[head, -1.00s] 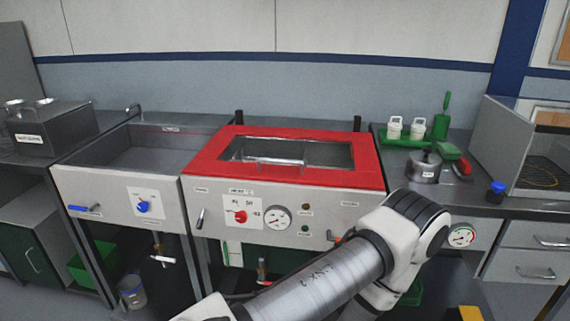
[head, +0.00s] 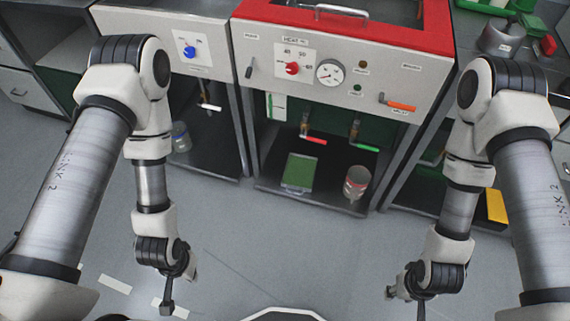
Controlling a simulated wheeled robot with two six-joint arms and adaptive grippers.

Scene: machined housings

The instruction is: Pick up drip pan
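A flat green rectangular pan (head: 299,172), which looks like the drip pan, lies on the low shelf under the red-topped machine. It sits below the valves and apart from both grippers. My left gripper (head: 178,288) hangs low on the left, over the floor and empty-looking. My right gripper (head: 406,292) hangs low on the right, in front of the shelf. Both are small and seen from above, so I cannot tell whether their fingers are open or shut.
Valves with a red handle (head: 314,141) and a green handle (head: 364,148) hang above. The machine's front panel (head: 335,72) overhangs the shelf. A glass jar (head: 181,137) stands at left. The floor (head: 290,250) in front is clear.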

